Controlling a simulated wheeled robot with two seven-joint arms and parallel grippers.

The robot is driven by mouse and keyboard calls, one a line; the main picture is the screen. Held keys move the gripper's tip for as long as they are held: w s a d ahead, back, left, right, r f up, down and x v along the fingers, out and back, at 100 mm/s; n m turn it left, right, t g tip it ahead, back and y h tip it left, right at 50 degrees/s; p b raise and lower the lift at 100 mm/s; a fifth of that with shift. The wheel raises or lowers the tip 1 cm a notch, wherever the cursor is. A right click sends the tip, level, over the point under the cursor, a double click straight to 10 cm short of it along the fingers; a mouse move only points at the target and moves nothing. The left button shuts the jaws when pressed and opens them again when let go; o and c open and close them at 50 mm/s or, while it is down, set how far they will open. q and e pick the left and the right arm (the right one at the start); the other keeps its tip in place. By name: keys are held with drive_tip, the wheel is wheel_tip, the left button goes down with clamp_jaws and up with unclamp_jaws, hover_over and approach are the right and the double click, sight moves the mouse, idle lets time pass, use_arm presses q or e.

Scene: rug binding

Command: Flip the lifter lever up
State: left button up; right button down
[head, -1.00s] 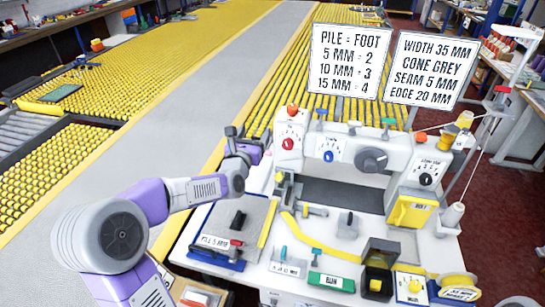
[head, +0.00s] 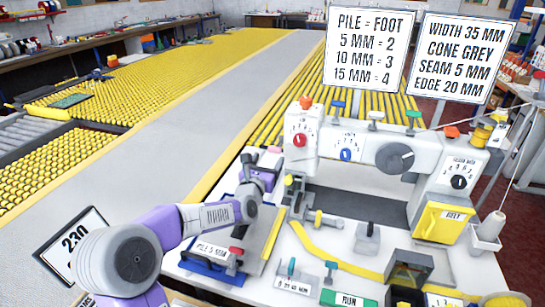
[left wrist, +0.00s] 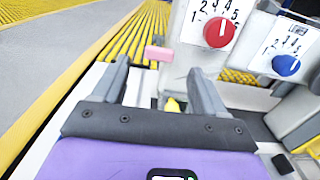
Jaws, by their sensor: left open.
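The white sewing machine (head: 330,147) stands on the white table. No label marks the lifter lever. A small lever with a yellow knob (head: 289,180) is at the machine's left end; a yellow part (left wrist: 172,104) shows between my fingers in the left wrist view. A pink block-shaped part (left wrist: 158,53) shows beyond the fingertips, on a thin stem. My left gripper (head: 262,160) is open and empty at the machine's left end, beside the levers. In the left wrist view, its two grey fingers (left wrist: 160,68) are apart. Contact with any lever cannot be told.
The red dial (head: 299,140) and blue dial (head: 345,155) face me on the machine. Below my gripper lies a grey sample board (head: 258,240) with a red-knobbed clamp (head: 236,251). A yellow strip (head: 335,258) crosses the table. The grey walkway (head: 170,130) is clear.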

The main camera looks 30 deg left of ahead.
sight(274, 150)
use_arm(q)
drive_tip(key=shift+x, duration=2.8)
